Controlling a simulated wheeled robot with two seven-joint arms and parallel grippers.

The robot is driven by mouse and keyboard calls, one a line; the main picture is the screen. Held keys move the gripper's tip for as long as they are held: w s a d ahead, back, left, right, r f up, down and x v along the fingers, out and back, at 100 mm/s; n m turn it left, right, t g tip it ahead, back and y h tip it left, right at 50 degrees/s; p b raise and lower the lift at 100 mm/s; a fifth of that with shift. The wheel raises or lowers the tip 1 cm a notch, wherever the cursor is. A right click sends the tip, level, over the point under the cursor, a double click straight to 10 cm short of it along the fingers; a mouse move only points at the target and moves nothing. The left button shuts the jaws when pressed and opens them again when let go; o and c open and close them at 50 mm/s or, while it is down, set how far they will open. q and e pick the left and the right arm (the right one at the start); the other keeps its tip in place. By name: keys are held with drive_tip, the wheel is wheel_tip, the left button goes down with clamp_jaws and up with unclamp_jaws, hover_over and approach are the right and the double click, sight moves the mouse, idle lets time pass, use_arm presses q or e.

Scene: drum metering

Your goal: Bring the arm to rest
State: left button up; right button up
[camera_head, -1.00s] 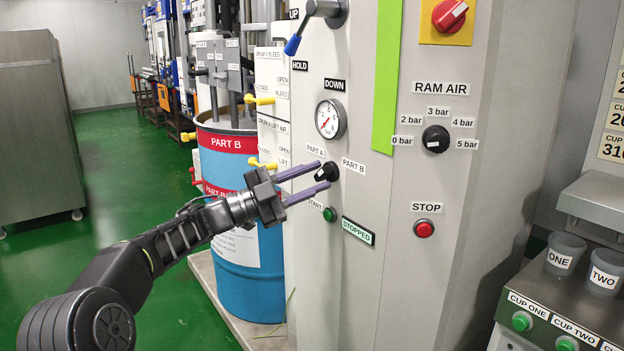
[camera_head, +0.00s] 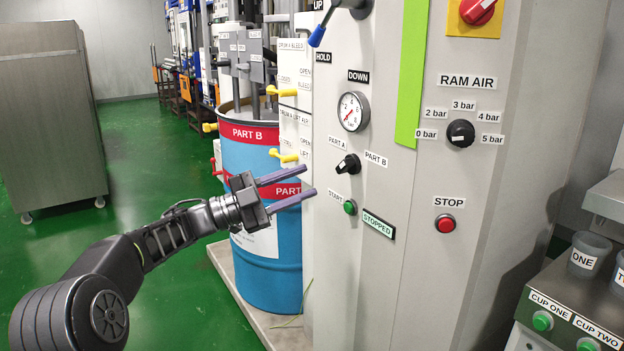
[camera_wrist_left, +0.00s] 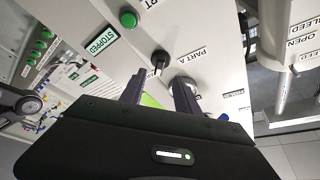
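My left gripper (camera_head: 308,183) is open and empty in the head view, left of the selector knob and apart from it. Its two purple-grey fingers point right toward the grey panel (camera_head: 390,250). My right gripper is not in view.
The panel also carries a green START button (camera_head: 350,207), a STOPPED sign (camera_head: 378,224), a red STOP button (camera_head: 445,223), a gauge (camera_head: 353,111) and a RAM AIR knob (camera_head: 460,133). A blue drum (camera_head: 262,270) stands behind my gripper. Cup ONE (camera_head: 588,255) is at right.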

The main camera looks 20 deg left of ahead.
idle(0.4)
use_arm(q)
drive_tip(key=w+a+f+n+t+y, duration=0.25)
drive_tip(key=w+f+n+y, duration=0.2)
drive_tip(key=f+n, duration=0.3)
drive_tip(key=w+a+f+n+t+y, duration=0.2)
drive_tip(key=w+f+n+t+y, duration=0.3)
drive_tip(key=f, duration=0.4)
drive_tip(key=s+d+f+n+g+y, duration=0.2)
drive_tip(key=s+d+f+n+g, duration=0.15)
drive_tip(key=f, duration=0.65)
drive_tip(key=s+d+f+n+g+y, duration=0.15)
drive_tip(key=s+f, duration=0.35)
drive_tip(key=f, duration=0.5)
drive_tip(key=s+d+f+n+g+y, duration=0.25)
drive_tip(key=s+f+g, duration=0.2)
drive_tip(key=f, duration=0.65)
drive_tip(key=s+d+f+n+g+h, duration=0.1)
drive_tip(key=s+d+f+g, duration=0.3)
drive_tip(key=s, duration=0.8)
drive_tip(key=s+d+f+n+g+h, duration=0.1)
drive_tip(key=s+d+f+g, duration=0.1)
drive_tip(key=s+d+f, duration=0.65)
drive_tip(key=s+d+f+g, duration=0.3)
drive_tip(key=s, duration=1.1)
wheel_tip(320, 180, up, 18)
drive_tip(key=w+p, duration=0.1)
drive_tip(key=p, duration=1.6)
drive_tip(key=shift+a+n, duration=0.3)
drive_tip(key=shift+a, duration=0.1)
